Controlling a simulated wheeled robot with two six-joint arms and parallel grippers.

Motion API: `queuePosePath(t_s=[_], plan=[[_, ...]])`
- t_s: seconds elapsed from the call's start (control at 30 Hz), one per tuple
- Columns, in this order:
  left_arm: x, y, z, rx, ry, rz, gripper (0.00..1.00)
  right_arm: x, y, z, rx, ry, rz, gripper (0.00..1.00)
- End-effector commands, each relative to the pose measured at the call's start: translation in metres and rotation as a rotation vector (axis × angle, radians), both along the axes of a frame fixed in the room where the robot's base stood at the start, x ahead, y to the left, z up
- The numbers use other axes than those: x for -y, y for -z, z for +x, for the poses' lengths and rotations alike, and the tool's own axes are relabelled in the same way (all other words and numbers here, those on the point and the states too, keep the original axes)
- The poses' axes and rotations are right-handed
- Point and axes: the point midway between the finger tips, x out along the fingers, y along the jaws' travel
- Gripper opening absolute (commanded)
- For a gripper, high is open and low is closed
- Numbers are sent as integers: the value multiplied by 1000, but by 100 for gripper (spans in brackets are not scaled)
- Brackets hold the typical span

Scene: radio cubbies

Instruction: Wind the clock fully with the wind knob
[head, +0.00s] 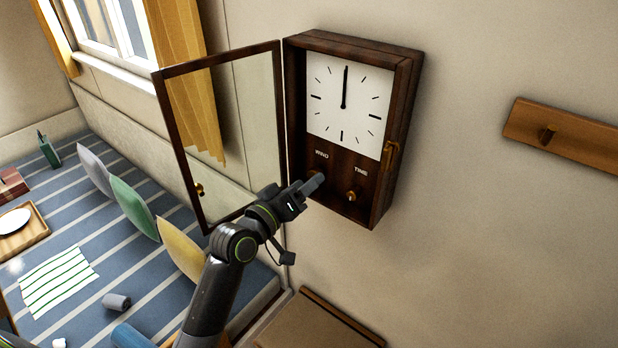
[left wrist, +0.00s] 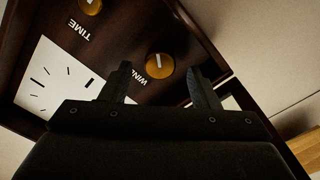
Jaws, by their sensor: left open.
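The wall clock (head: 358,150) has a dark wood case and a white dial (head: 349,103) with both hands pointing straight up. Its glass door (head: 243,130) stands open to the left. My left gripper (head: 316,182) is at the lower left of the case, in front of the wind knob, which it mostly hides in the head view. In the left wrist view the brass wind knob (left wrist: 159,67) shows between the two open fingers (left wrist: 163,85), with no visible contact. The time knob (head: 351,196) is to the right, and it also shows in the left wrist view (left wrist: 90,6). My right gripper is not in view.
A wooden peg rail (head: 570,138) is on the wall at right. A brown wooden top (head: 315,325) is below the clock. A striped seat with cushions (head: 134,207) lies to the left. The open door's frame is close to my left arm.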

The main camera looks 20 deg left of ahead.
Motion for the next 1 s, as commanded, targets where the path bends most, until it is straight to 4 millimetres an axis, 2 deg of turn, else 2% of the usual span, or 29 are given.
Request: queuePosePath(t_s=[0.2,0.53,0.87,1.0], plan=[[6,0,17,0,0,-1,55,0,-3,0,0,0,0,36],[7,0,20,-1,-1,0,55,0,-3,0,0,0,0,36],[7,1,19,-1,-1,0,14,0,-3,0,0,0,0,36],[7,1,19,0,-1,3,11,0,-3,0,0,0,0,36]])
